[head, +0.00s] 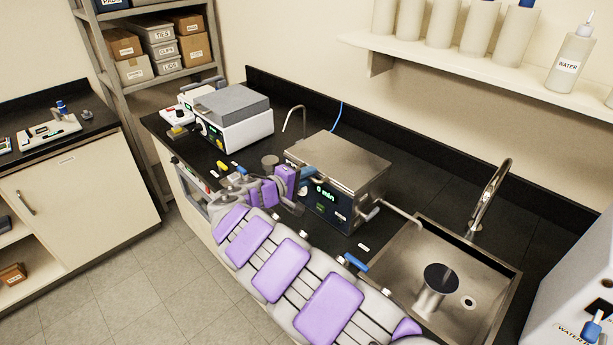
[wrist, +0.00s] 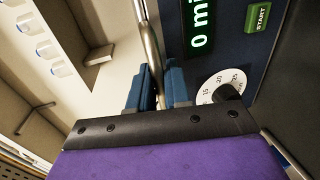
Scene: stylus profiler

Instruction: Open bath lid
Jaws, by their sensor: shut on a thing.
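The bath (head: 328,208) is a metal box on the black counter, with a green "0 min" display on its front. Its silver lid (head: 340,160) looks flat and closed. My gripper (head: 307,173) is at the front left edge of the lid. In the wrist view my gripper (wrist: 159,90) has its blue fingers on either side of a thin metal bar, the lid handle (wrist: 150,45), and is shut on it. The display (wrist: 200,25), a green START button (wrist: 259,17) and a round timer dial (wrist: 225,88) are close beside the fingers.
A grey-lidded instrument (head: 232,115) stands left of the bath. A sink (head: 465,285) with a curved tap (head: 490,195) is at the right. A shelf (head: 480,65) with bottles hangs above the counter. A drain pipe (head: 400,212) sticks out of the bath's right side.

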